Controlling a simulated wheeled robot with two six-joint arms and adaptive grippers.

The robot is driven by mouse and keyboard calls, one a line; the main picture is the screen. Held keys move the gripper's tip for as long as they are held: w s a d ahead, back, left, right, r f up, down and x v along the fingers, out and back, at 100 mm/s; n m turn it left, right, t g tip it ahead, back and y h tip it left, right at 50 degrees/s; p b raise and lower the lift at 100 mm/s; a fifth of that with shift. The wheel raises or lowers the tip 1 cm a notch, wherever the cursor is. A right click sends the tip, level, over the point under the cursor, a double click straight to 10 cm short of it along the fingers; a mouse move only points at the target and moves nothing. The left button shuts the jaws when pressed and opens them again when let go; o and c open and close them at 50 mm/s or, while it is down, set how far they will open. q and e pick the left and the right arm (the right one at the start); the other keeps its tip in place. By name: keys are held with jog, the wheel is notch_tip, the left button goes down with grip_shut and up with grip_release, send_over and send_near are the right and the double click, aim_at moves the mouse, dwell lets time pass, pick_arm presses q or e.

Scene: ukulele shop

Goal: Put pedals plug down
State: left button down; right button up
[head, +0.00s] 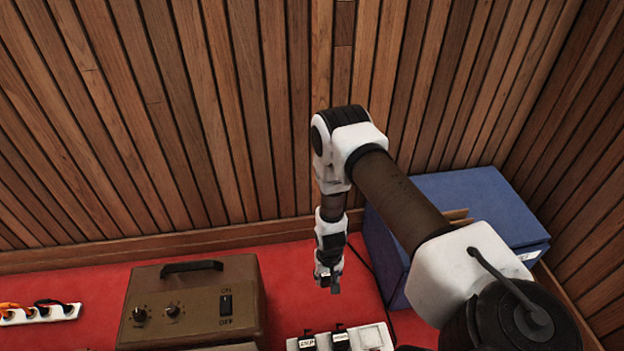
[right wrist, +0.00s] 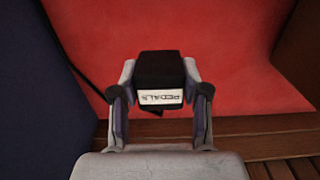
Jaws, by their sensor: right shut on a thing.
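The pedals plug, a black block with a white label reading PEDALS (right wrist: 160,80), sits between the fingers of my right gripper (right wrist: 160,98) in the right wrist view. The gripper is shut on it. Red carpet shows beyond the plug. In the head view my right gripper (head: 329,282) points down, above and behind a white power strip (head: 372,337) at the bottom edge. Two dark labelled plugs stand in that strip. The plug in my gripper is too small to make out clearly in the head view. My left gripper is not in view.
A brown amplifier (head: 190,300) with a black handle stands left of the gripper. A blue box (head: 470,205) stands to the right, behind my arm. Another white strip (head: 40,315) with plugs lies at far left. Wood-slat walls close the back. Red carpet (head: 310,255) is bare around the gripper.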

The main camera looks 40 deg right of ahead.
aim_at(327, 295)
notch_tip(327, 295, down, 9)
jog(key=b, duration=0.6)
jog(key=shift+r, duration=0.45)
jog(key=shift+c, duration=0.4)
jog(key=shift+f, duration=0.2)
jog(key=o, duration=1)
